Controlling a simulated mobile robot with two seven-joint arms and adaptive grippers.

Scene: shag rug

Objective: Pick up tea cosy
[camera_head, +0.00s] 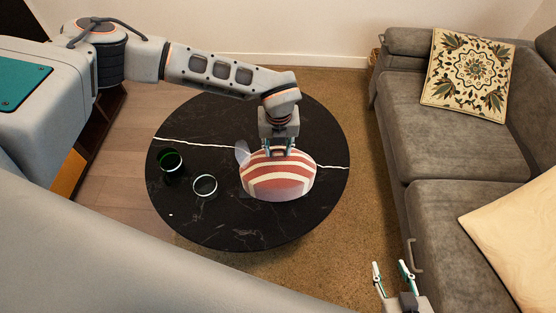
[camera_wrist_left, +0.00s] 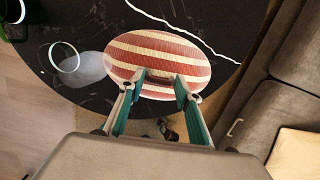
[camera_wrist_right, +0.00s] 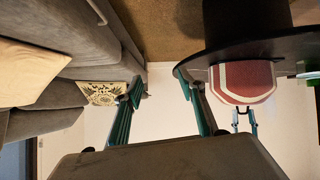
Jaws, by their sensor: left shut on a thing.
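The tea cosy (camera_head: 278,184) is a dome with red-brown and cream stripes at the right-centre of the round black table (camera_head: 230,232). It also shows in the left wrist view (camera_wrist_left: 165,48) and upside down in the right wrist view (camera_wrist_right: 243,80). My left gripper (camera_head: 280,150) is at the cosy's top from above, its fingers (camera_wrist_left: 155,88) shut on the top part. I cannot tell if the cosy's base is off the table. My right gripper (camera_head: 391,268) is open and empty, away from the table at the lower right; its fingers are apart in its wrist view (camera_wrist_right: 159,80).
A dark green glass (camera_head: 171,163) and a clear-rimmed glass (camera_head: 204,187) stand on the table left of the cosy. A translucent piece (camera_head: 242,152) is close at the cosy's left. A grey sofa (camera_head: 430,120) with cushions (camera_head: 468,75) lines the right side.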

